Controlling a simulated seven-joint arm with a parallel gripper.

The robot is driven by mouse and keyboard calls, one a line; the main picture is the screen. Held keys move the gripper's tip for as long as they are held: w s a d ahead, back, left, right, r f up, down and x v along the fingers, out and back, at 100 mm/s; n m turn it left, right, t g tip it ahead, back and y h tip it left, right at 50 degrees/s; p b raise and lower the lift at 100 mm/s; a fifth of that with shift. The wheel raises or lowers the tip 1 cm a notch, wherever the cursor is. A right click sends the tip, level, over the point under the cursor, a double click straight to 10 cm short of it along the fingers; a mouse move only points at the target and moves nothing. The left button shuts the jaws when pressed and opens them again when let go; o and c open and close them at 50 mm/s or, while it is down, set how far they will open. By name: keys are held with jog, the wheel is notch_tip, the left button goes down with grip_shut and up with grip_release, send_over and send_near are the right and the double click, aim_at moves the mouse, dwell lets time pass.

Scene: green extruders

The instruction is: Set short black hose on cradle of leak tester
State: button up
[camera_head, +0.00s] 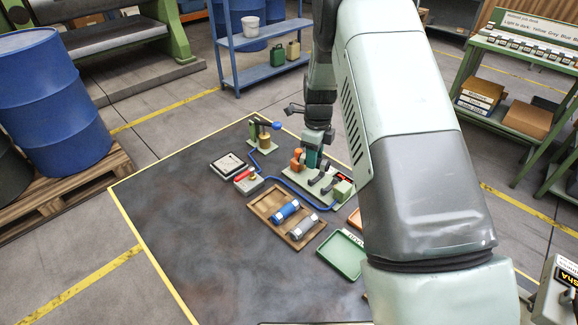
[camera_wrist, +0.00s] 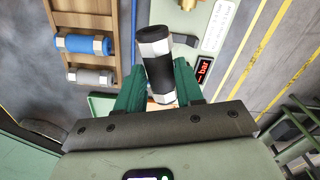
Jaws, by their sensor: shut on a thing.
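The short black hose (camera_wrist: 158,72) has silver fittings at both ends. In the wrist view it lies between the green fingers of my gripper (camera_wrist: 160,84), which is shut on it, slightly tilted in the picture. In the head view my gripper (camera_head: 312,157) is low over the back of the leak tester (camera_head: 335,198). The hose cannot be made out there. The tester has a pale base with dark clamp-like parts, an orange part and a red display, which shows in the wrist view (camera_wrist: 204,71). I cannot tell whether the hose touches the cradle, which is not clearly visible.
A wooden tray (camera_head: 262,207) holds a blue hose (camera_head: 285,211) and a grey hose (camera_head: 302,227). A green tray (camera_head: 345,256) stands nearer. A blue tube (camera_head: 293,188) runs from the pump-like stand (camera_head: 263,137) to the tester. The mat's left side is clear.

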jog(key=shift+w+d+f+m, duration=0.15)
jog(key=shift+d+f+m, duration=0.45)
jog(key=shift+f, duration=0.7)
jog(key=shift+w+d+f+m, duration=0.1)
jog(key=shift+d+f+m, duration=0.5)
jog(key=shift+f, duration=0.65)
jog(key=shift+w+d+f+m, duration=0.15)
jog(key=shift+d+f+m, duration=0.45)
jog(key=shift+f, duration=0.7)
jog(key=o, duration=1)
jog(key=shift+c, duration=0.2)
